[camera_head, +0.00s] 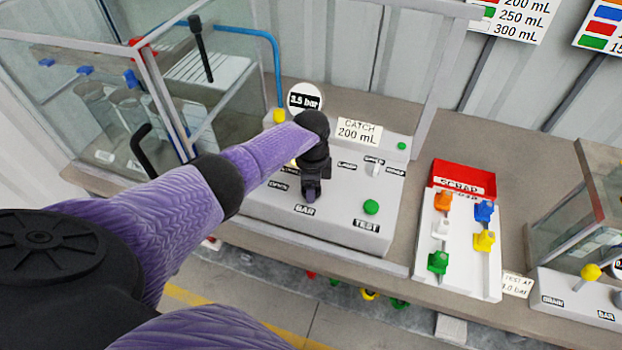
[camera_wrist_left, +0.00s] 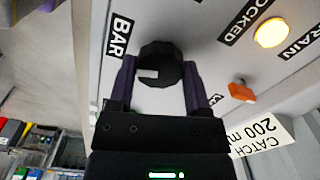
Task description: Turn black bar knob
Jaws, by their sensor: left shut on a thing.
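The black bar knob (camera_wrist_left: 160,66) is a round dark knob beside the "BAR" label (camera_wrist_left: 121,36) on the white control panel. My left gripper (camera_wrist_left: 160,85) has one finger on each side of it in the left wrist view and is shut on it. In the head view my left gripper (camera_head: 311,190) points down at the panel (camera_head: 335,222) just above the "BAR" label, and it hides the knob there. My right gripper is not in view.
A green TEST button (camera_head: 371,207) and a white lever knob (camera_head: 373,169) are on the panel to the right. A round gauge (camera_head: 305,98) reading 3.5 bar stands behind. A white tray (camera_head: 455,275) with several coloured valves lies right of the panel. A glass tank (camera_head: 200,90) is at left.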

